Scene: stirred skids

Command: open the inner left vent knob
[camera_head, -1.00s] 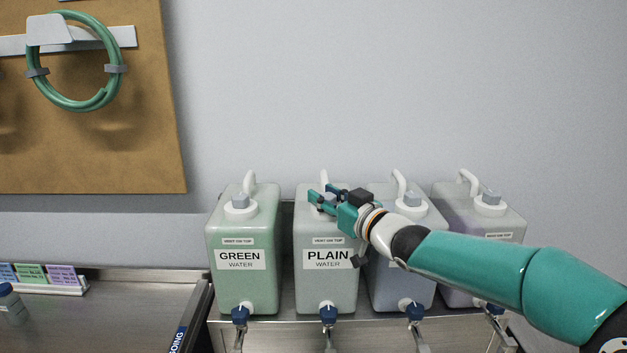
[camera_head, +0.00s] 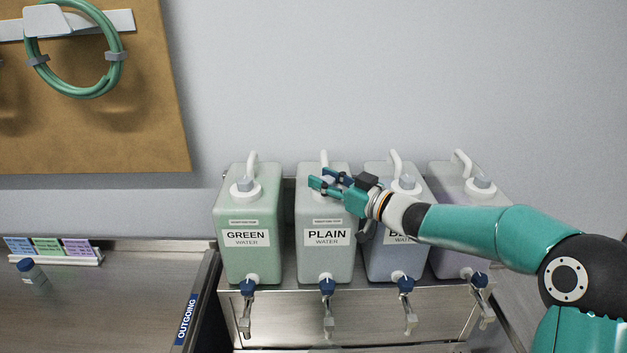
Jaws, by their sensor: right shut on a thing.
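The inner left container, labelled PLAIN WATER (camera_head: 326,262), stands second from the left in the row. Its grey vent knob (camera_head: 327,181) is on top, mostly covered by my right gripper (camera_head: 321,178). The teal fingers of my right gripper are shut on this knob, with the arm reaching in from the right. How far the knob is turned cannot be told. My left gripper is not in view.
The GREEN container (camera_head: 248,262) stands to the left, with its own grey vent knob (camera_head: 245,184) uncovered. A bluish container (camera_head: 392,262) and a purplish one (camera_head: 447,185) stand to the right, partly behind my arm. Blue-capped taps stick out in front. The left steel counter (camera_head: 110,310) is mostly clear.

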